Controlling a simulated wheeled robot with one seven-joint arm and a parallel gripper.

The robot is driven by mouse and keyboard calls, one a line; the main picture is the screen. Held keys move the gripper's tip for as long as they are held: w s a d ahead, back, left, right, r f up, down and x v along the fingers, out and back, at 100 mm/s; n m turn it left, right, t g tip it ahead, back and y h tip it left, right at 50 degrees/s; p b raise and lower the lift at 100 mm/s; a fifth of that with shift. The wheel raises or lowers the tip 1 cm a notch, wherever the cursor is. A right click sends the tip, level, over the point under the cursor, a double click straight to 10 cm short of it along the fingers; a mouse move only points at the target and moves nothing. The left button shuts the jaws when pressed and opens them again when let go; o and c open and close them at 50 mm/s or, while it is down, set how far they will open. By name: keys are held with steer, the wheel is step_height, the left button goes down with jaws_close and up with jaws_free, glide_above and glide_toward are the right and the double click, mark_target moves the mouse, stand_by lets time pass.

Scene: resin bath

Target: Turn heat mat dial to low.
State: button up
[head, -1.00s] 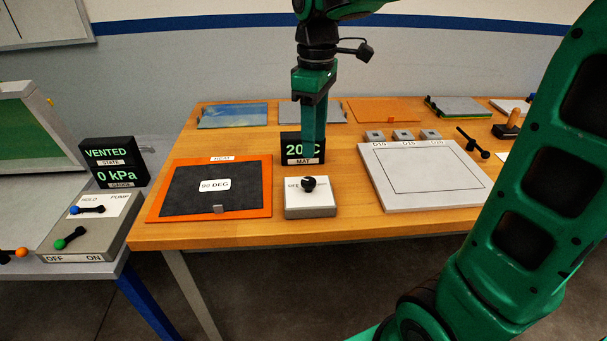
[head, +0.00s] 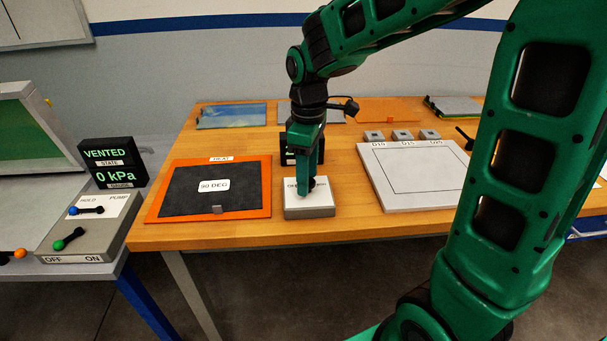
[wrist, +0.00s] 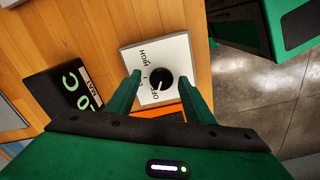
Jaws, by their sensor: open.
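The dial is a round black knob (wrist: 158,78) on a pale control box (head: 310,210) at the table's front edge, beside the heat mat. In the wrist view the box has OFF, a partly hidden label and HIGH printed around the knob. A small pale mark on the knob appears to face OFF. My gripper (wrist: 160,77) is open, with one finger on each side of the knob; I cannot tell whether they touch it. In the head view my gripper (head: 304,190) points down over the box and mostly hides the knob. The heat mat (head: 262,190) is dark with an orange border.
A black temperature display (head: 287,157) stands just behind the box, partly hidden by my gripper. A pale framed board (head: 430,205) lies to the right. The pump control box (head: 105,232) and VENTED display (head: 112,150) are on the left bench.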

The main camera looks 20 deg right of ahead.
steer(key=c, duration=1)
steer(key=shift+c, duration=0.2)
steer(key=shift+w+m, duration=0.1)
steer(key=shift+m, duration=0.4)
steer(key=m, duration=0.4)
steer(key=shift+r+m, duration=0.1)
steer(key=shift+m, duration=0.3)
steer(key=m, duration=0.6)
steer(key=shift+w, duration=0.1)
